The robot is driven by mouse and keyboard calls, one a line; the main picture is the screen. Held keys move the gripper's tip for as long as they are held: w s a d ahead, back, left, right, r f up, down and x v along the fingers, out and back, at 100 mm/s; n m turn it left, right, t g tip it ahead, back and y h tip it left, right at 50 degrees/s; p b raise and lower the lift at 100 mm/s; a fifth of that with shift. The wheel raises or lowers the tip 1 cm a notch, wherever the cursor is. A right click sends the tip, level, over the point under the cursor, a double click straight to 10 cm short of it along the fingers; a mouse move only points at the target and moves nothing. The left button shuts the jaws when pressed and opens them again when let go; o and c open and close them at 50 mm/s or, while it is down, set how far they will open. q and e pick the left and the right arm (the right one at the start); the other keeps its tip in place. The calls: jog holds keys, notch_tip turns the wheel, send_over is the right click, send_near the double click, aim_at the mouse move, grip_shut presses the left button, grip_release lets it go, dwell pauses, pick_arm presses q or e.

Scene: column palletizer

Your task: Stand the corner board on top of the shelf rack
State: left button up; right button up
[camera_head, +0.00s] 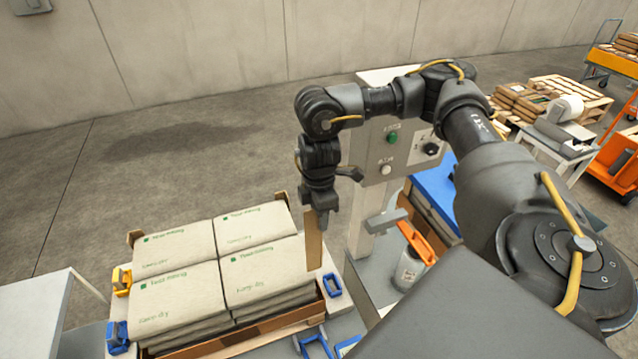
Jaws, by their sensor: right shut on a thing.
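The corner board (314,246) is a narrow brown strip, upright at the right side of the sack stack. My right gripper (321,220) points down from above and is shut on its upper end. The board's lower end is beside the stack's right edge; I cannot tell whether it touches anything below. I cannot pick out the shelf rack with certainty. My left gripper is not in view.
Pale sacks (180,292) lie stacked in a brown tray (262,340), with small brown boards at its back corners. Blue and yellow clamps surround it. A control box (388,150) stands behind my right forearm. A pale table (40,315) is at left.

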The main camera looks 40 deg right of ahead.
jog(key=shift+r, duration=5.1)
